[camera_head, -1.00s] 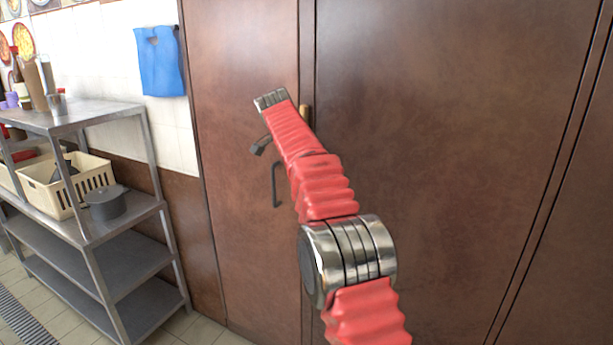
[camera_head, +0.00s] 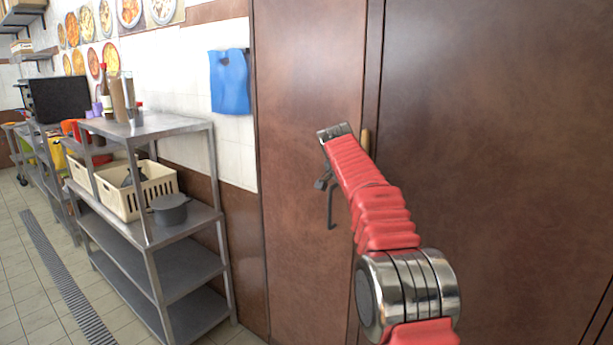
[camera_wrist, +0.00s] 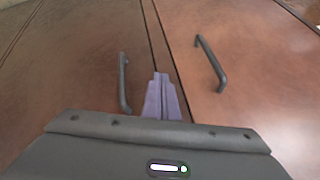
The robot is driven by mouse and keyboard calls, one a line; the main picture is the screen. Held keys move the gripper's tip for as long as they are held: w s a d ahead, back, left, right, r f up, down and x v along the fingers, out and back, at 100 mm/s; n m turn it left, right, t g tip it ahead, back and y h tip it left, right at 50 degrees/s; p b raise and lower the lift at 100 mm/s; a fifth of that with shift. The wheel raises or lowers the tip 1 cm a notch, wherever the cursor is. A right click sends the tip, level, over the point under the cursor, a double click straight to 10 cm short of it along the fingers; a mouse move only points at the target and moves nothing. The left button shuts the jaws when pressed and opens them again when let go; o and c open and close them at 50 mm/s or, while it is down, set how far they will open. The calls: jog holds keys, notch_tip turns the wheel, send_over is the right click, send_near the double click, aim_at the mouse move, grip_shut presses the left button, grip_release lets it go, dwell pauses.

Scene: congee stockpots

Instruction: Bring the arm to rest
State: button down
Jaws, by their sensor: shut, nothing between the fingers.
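My gripper (camera_wrist: 161,78) shows in the wrist view as two greyish-purple fingers, shut together and empty. They point toward the brown cabinet doors (camera_wrist: 224,48), in front of the seam between two dark handles. The fingers look apart from both handles. In the head view my red-sleeved arm reaches up and left across the cabinet (camera_head: 470,130). The gripper's fingers cannot be clearly made out there.
A dark handle (camera_head: 331,210) is on the left cabinet door. A steel shelf rack (camera_head: 178,270) stands left, with a cream basket (camera_head: 118,198) and grey pot (camera_head: 172,210). A blue bag (camera_head: 230,82) hangs on the wall. Tiled floor (camera_head: 25,260) is open at far left.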

jog(key=s+a+f+n+g+y, duration=0.1)
jog(key=s+f+n+g, duration=0.1)
jog(key=s+f+n, duration=0.65)
jog(key=s+d+n+t+y, duration=0.1)
jog(key=s+d+n+y, duration=0.1)
jog(key=s, duration=4.3)
jog(key=shift+r+n+t, duration=0.15)
jog(key=shift+n+t, duration=0.25)
jog(key=shift+n, duration=0.05)
